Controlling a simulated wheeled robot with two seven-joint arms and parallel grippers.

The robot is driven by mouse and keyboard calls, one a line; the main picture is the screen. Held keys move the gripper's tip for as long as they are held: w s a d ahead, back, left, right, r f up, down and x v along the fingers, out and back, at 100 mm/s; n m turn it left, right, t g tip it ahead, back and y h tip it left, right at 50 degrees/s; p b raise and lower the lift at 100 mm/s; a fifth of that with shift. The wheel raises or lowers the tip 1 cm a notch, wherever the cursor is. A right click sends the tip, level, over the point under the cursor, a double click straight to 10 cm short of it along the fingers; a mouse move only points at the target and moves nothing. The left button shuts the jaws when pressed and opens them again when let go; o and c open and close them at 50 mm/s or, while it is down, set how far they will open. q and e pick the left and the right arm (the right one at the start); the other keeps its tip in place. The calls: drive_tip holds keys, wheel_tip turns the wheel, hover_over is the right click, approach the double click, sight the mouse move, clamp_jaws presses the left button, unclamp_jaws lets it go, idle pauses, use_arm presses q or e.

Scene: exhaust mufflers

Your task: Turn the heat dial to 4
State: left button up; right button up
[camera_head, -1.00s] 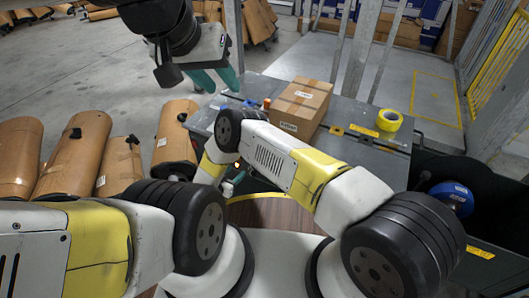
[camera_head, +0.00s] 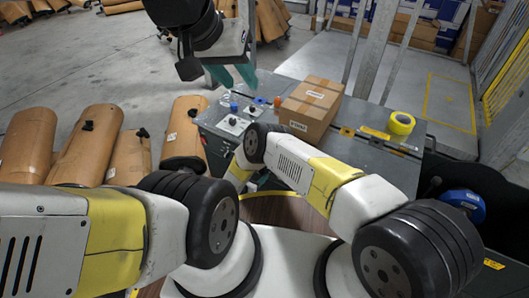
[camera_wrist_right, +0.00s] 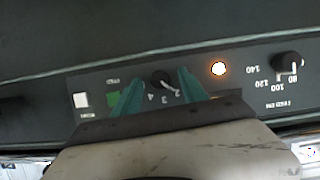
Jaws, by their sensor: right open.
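In the right wrist view a black dial (camera_wrist_right: 160,80) with a pale pointer sits on a dark panel, with the numbers 2, 3 and 4 printed below it. The pointer slants toward the lower right, near the 2. My right gripper (camera_wrist_right: 158,84) is open, with one teal finger on each side of this dial; contact cannot be made out.
A second dial (camera_wrist_right: 286,61), marked 80 to 140, and a lit lamp (camera_wrist_right: 218,68) are on the panel's right. A green switch (camera_wrist_right: 113,98) and white switch (camera_wrist_right: 81,100) are on its left. A cardboard box (camera_head: 310,108) and yellow tape roll (camera_head: 401,123) stand on the workbench.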

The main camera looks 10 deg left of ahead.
drive_tip(key=shift+c, duration=0.2)
clamp_jaws()
drive_tip(key=m+y, duration=0.2)
drive_tip(key=shift+s+d+m+t, duration=0.1)
drive_tip(key=shift+d+m+t, duration=0.05)
drive_tip(key=shift+m+t, duration=0.25)
drive_tip(key=m+t+y, duration=0.1)
drive_tip(key=m, duration=0.1)
drive_tip(key=shift+d+f+m, duration=0.1)
drive_tip(key=shift+f+m, duration=0.05)
drive_tip(key=shift+m, duration=0.15)
drive_tip(key=m+t+y, duration=0.1)
drive_tip(key=m, duration=0.2)
drive_tip(key=shift+s+d+f+y, duration=0.1)
drive_tip(key=shift+y, duration=0.3)
drive_tip(key=shift+f+m+t+y, duration=0.1)
drive_tip(key=shift+m+t+y, duration=0.2)
drive_tip(key=shift+m+t, duration=1)
drive_tip(key=shift+m+g, duration=0.4)
drive_tip(key=shift+m, duration=0.2)
